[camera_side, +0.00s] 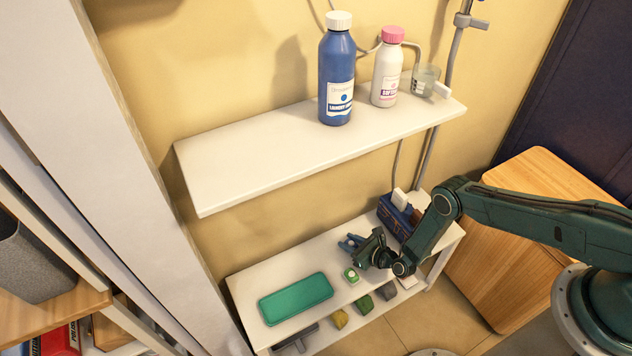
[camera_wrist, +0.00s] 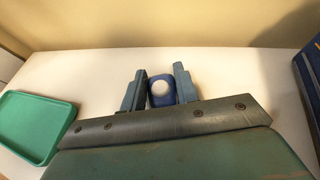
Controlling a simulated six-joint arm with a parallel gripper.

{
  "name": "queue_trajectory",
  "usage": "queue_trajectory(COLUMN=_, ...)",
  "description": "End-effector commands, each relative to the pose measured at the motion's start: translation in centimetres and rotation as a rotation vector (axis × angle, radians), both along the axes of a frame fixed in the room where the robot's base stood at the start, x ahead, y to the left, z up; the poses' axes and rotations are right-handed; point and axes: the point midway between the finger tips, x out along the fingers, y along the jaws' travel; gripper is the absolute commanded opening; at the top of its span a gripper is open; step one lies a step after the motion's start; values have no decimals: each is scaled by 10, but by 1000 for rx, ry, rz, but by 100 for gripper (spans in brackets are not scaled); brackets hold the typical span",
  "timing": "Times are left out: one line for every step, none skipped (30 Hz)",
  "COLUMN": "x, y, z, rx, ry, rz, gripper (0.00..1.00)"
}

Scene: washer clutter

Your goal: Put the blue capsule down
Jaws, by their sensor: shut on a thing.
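The blue capsule (camera_wrist: 162,99), with a round white spot on it, sits between the two fingers of my gripper (camera_wrist: 158,88) in the wrist view. The gripper is shut on it. In the side view my gripper (camera_side: 350,243) is over the lower white shelf (camera_side: 255,291), toward its back edge. The capsule is hard to tell from the bluish fingers there. I cannot tell whether the capsule touches the shelf.
A teal tray (camera_side: 297,298) lies on the lower shelf to the left. A small green and white item (camera_side: 351,275) is just in front of my gripper. A dark blue box (camera_side: 396,217) stands to the right. The upper shelf (camera_side: 260,163) overhangs behind, with bottles on it.

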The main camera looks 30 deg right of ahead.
Motion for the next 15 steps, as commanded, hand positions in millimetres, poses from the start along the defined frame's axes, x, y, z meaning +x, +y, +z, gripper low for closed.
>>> queue_trajectory(x=0, y=0, z=-1, rx=0, ry=0, rz=0, gripper=9)
queue_trajectory(x=0, y=0, z=-1, rx=0, ry=0, rz=0, gripper=9)
queue_trajectory(x=0, y=0, z=-1, rx=1, ry=-1, rz=0, gripper=9)
queue_trajectory(x=0, y=0, z=-1, rx=1, ry=-1, rz=0, gripper=9)
queue_trajectory(x=0, y=0, z=-1, rx=1, ry=-1, rz=0, gripper=9)
queue_trajectory(x=0, y=0, z=-1, rx=1, ry=-1, rz=0, gripper=9)
queue_trajectory(x=0, y=0, z=-1, rx=1, ry=-1, rz=0, gripper=9)
queue_trajectory(x=0, y=0, z=-1, rx=1, ry=-1, rz=0, gripper=9)
queue_trajectory(x=0, y=0, z=-1, rx=1, ry=-1, rz=0, gripper=9)
queue_trajectory(x=0, y=0, z=-1, rx=1, ry=-1, rz=0, gripper=32)
queue_trajectory(x=0, y=0, z=-1, rx=1, ry=-1, rz=0, gripper=38)
queue_trajectory(x=0, y=0, z=-1, rx=1, ry=-1, rz=0, gripper=46)
queue_trajectory(x=0, y=0, z=-1, rx=1, ry=-1, rz=0, gripper=52)
queue_trajectory(x=0, y=0, z=-1, rx=1, ry=-1, rz=0, gripper=52)
queue_trajectory(x=0, y=0, z=-1, rx=1, ry=-1, rz=0, gripper=52)
